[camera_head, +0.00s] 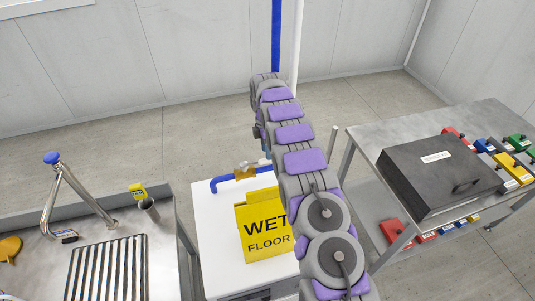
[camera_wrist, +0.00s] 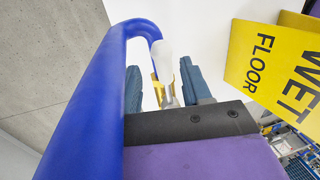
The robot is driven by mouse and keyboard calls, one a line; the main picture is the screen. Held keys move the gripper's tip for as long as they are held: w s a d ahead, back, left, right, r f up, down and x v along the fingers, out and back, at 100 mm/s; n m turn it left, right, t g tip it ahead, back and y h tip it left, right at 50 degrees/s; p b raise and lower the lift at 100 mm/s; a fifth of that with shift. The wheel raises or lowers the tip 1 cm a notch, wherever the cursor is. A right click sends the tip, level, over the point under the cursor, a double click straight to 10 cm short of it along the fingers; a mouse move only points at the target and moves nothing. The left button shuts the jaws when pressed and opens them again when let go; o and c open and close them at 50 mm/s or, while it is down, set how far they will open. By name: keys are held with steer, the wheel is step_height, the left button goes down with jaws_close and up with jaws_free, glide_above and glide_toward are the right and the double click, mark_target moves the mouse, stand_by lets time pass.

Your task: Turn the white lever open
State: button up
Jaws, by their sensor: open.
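The white lever (camera_wrist: 165,58) stands in the wrist view between the two dark fingers of my gripper (camera_wrist: 161,66). A brass valve part (camera_wrist: 156,92) shows just below and around it. My gripper is open, with a finger on each side of the lever. I cannot tell whether either finger touches it. In the head view the brass valve (camera_head: 246,171) sits on the blue pipe (camera_head: 222,183) at the back of a white cabinet (camera_head: 211,230). There my arm hides most of my gripper, and I cannot make out the lever clearly.
The blue pipe (camera_wrist: 110,80) runs close along my gripper's left side. A yellow wet floor sign (camera_head: 264,224) stands on the cabinet, right of my gripper in the wrist view (camera_wrist: 275,65). A sink (camera_head: 160,240) is at left, a table with a black case (camera_head: 430,170) at right.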

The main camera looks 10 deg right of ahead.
step_height(320, 180, up, 9)
steer(key=w+p, duration=0.2)
steer(key=p, duration=0.6)
steer(key=shift+a, duration=0.15)
stand_by(0.4)
